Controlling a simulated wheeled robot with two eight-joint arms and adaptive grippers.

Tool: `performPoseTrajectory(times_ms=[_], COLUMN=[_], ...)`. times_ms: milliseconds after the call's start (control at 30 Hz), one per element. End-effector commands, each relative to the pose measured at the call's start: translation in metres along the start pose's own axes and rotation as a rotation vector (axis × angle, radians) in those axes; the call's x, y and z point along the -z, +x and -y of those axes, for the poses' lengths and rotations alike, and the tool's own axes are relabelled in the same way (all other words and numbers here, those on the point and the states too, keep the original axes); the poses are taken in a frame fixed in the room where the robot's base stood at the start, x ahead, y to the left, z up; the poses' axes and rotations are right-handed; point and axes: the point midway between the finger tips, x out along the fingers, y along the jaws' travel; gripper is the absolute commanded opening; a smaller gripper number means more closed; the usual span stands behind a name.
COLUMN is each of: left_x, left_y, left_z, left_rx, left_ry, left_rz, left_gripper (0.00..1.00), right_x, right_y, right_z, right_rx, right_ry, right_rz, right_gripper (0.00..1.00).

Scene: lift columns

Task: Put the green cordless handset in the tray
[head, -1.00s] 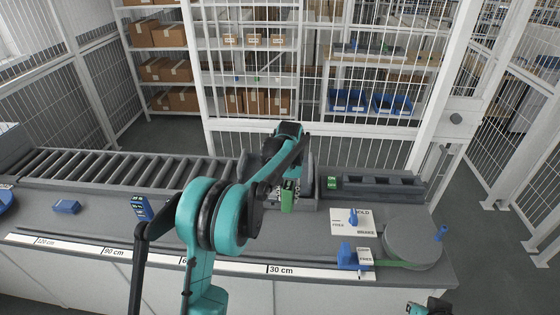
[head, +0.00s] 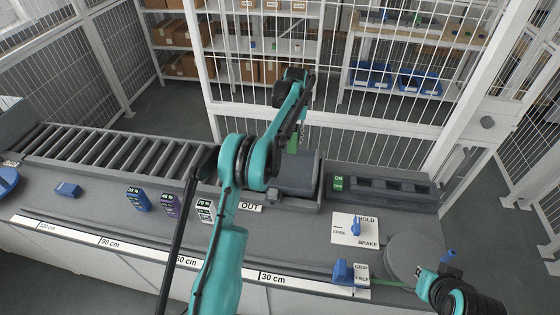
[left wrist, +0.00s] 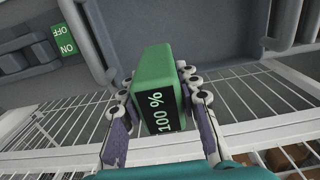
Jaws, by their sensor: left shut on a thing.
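The green handset (left wrist: 155,70), marked "100 %", is between the fingers of my left gripper (left wrist: 160,100) in the left wrist view. My left gripper is shut on it. In the head view the handset (head: 293,142) shows as a green sliver, mostly hidden behind my left gripper (head: 291,128). It is held up near the back of a dark grey tray-like bin (head: 312,180) at the end of the roller conveyor. The bin's inside is partly hidden by my left arm. A part of my right arm shows at the lower right, without its fingers.
Blue (head: 138,199), purple (head: 169,205) and pale (head: 205,210) handsets stand left of an "OUT" label (head: 250,208). A slotted dark rack (head: 395,190) and green ON/OFF switch (head: 338,183) are right of the bin. Wire fencing (head: 380,140) rises behind.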

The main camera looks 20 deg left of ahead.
Motion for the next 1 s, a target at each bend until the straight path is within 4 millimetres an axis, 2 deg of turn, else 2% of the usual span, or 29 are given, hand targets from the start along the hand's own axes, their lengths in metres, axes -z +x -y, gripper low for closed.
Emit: performPoseTrajectory(times_ms=[33, 200, 333, 467, 700, 1000], left_x=[-0.01, -0.035, -0.045, -0.048, -0.048, -0.048], left_y=[0.009, 0.029, 0.037, 0.043, 0.077, 0.08], left_z=[0.01, 0.033, 0.043, 0.045, 0.045, 0.045], left_rx=[0.0, 0.0, 0.0, 0.0, 0.0, 0.0], left_ry=[-0.003, -0.002, 0.0, 0.001, 0.001, 0.001], left_rz=[0.0, 0.0, 0.0, 0.0, 0.0, 0.0], left_gripper=[0.0, 0.0, 0.0, 0.0, 0.0, 0.0], right_x=[-0.002, -0.005, -0.005, -0.006, -0.009, -0.009], right_y=[0.003, 0.007, 0.008, 0.009, 0.014, 0.014], right_z=[0.0, 0.0, 0.0, 0.0, 0.0, 0.0], right_rx=[0.0, 0.0, 0.0, 0.0, 0.0, 0.0], right_ry=[0.0, 0.0, 0.0, 0.0, 0.0, 0.0], right_rz=[0.0, 0.0, 0.0, 0.0, 0.0, 0.0], right_gripper=[0.0, 0.0, 0.0, 0.0, 0.0, 0.0])
